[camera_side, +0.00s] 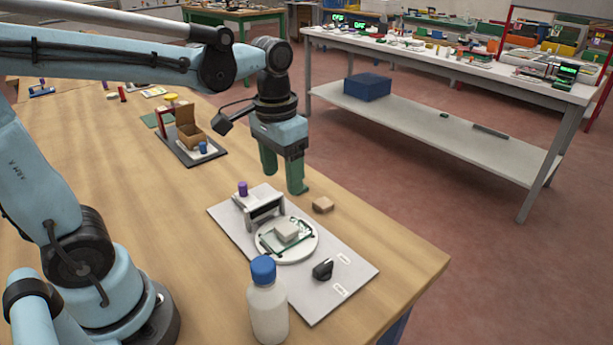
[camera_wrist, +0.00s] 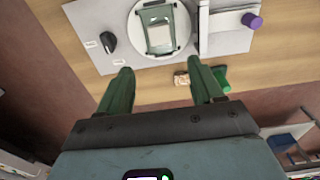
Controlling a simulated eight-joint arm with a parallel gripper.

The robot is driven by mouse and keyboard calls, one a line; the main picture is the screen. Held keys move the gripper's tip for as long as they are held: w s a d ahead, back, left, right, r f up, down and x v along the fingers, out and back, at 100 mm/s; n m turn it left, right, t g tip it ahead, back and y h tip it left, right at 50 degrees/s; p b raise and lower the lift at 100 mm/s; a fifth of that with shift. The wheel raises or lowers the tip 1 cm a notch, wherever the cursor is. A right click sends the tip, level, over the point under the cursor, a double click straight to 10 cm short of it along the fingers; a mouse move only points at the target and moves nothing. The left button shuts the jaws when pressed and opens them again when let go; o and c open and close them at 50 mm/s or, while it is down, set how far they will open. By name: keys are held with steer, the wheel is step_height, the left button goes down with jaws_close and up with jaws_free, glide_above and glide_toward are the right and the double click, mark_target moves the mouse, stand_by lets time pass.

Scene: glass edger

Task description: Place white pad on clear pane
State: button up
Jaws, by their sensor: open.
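The white pad (camera_side: 286,231) lies on the clear pane (camera_side: 278,248), which rests on a round white disc (camera_side: 301,248) on a grey base plate. In the wrist view the pad (camera_wrist: 160,36) sits within the pane's green-edged outline (camera_wrist: 149,17). My gripper (camera_side: 283,183) is open and empty, in the air behind the disc and apart from the pad. The wrist view shows its two green fingers (camera_wrist: 163,82) spread wide, with table between them. The pane's face under the pad is hidden.
A grey bridge with a purple knob (camera_side: 243,189) stands beside the disc. A black knob (camera_side: 323,269) is on the base plate. A tan block (camera_side: 322,205) lies near the table edge. A white bottle with a blue cap (camera_side: 267,305) stands in front. An open cardboard box (camera_side: 190,132) is farther back.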

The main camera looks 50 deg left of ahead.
steer(key=shift+s+f+t, duration=0.25)
steer(key=shift+s+t, duration=0.2)
steer(key=shift+t, duration=0.65)
steer(key=shift+s+f+t, duration=0.25)
steer(key=shift+s+t, duration=0.2)
steer(key=shift+t, duration=0.65)
steer(key=shift+s+f+t, duration=0.25)
steer(key=shift+s+t, duration=0.2)
steer(key=shift+t, duration=0.65)
